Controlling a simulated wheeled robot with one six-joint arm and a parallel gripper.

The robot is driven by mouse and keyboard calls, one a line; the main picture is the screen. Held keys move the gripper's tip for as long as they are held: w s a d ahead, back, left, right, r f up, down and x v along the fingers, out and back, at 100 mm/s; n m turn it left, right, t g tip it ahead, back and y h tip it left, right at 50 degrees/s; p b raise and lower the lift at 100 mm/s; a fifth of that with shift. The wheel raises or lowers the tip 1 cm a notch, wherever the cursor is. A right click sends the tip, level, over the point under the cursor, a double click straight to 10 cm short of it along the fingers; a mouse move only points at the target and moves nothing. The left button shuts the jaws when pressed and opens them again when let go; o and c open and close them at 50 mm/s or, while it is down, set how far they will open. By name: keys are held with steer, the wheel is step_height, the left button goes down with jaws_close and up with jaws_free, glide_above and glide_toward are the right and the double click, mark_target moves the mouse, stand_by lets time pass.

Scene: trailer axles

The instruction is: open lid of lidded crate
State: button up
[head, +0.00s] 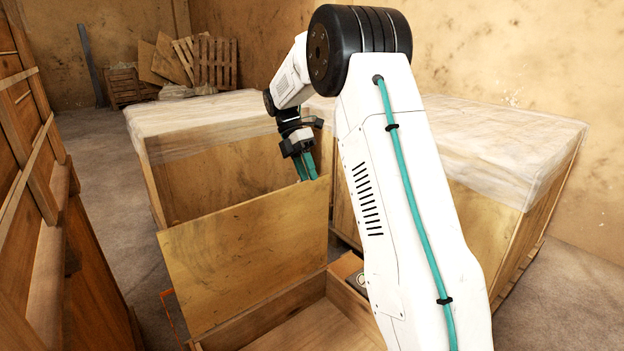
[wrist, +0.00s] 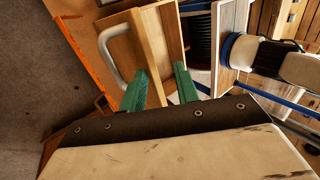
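The lidded crate (head: 268,318) stands low in front of me in the head view, with part of its inside showing. Its plywood lid (head: 245,255) stands raised and steep at the crate's far side. My gripper (head: 306,172) points down at the lid's upper edge, near its right corner. Its green fingers also show apart in the wrist view (wrist: 163,88), with no object clearly held between them. Whether they touch the lid is unclear. My arm hides the crate's right part.
Large plastic-covered crates (head: 520,150) stand right and behind the lid (head: 185,115). A wooden structure (head: 50,220) is close on the left. Pallets (head: 210,62) lean at the back wall. A strip of floor (head: 100,170) on the left is clear.

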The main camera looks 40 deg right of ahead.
steer(key=s+a, duration=0.1)
steer(key=s, duration=0.2)
steer(key=s+a, duration=0.1)
steer(key=s, duration=0.1)
steer(key=shift+a+r, duration=0.25)
steer(key=shift+a, duration=0.05)
